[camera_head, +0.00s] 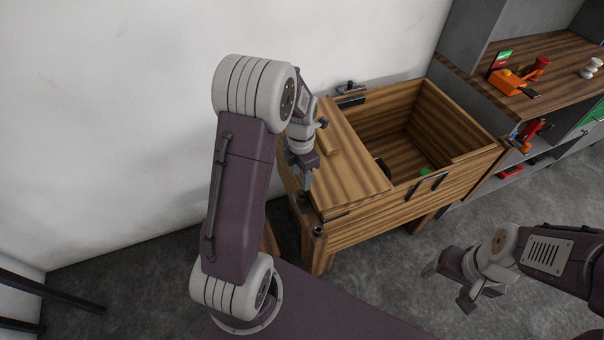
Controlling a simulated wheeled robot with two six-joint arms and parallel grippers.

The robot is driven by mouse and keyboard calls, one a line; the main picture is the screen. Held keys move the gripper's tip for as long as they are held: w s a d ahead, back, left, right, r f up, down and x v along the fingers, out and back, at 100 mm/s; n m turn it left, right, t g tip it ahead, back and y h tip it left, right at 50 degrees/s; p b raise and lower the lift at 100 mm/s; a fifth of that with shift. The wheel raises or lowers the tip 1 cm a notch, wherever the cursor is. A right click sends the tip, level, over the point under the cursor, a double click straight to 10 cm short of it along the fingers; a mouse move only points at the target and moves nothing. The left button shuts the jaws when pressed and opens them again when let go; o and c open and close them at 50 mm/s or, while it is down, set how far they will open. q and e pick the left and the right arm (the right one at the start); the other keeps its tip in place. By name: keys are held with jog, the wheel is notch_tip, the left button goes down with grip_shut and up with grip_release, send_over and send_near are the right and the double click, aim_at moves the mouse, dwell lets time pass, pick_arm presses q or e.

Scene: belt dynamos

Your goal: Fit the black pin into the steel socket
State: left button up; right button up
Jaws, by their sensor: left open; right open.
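My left gripper (306,183) is open and points down over the left front corner of a wooden chest (356,232). A small dark upright piece (305,199) stands close under its fingers; I cannot tell whether it is the black pin. A small dark round fitting (318,231) sits at the chest's front corner, just below; I cannot tell whether it is the steel socket. My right gripper (449,286) is open and empty over the grey floor, to the right of the chest's front. The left wrist partly hides the chest's left side.
The chest has a flat lid part (352,170) on the left and an open bin on the right, with a green item (425,171) inside. A black fitting (348,91) is at its back edge. A shelf (545,80) with orange and red objects stands at right.

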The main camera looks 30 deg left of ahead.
aim_at(301, 192)
pick_arm(q)
notch_tip(301, 192, down, 7)
jog(key=shift+r+b, duration=0.1)
jog(key=shift+b, duration=0.25)
jog(key=shift+f, duration=0.65)
grip_shut()
notch_tip(301, 192, up, 5)
jog(key=p, duration=0.4)
jog(key=shift+f, duration=0.15)
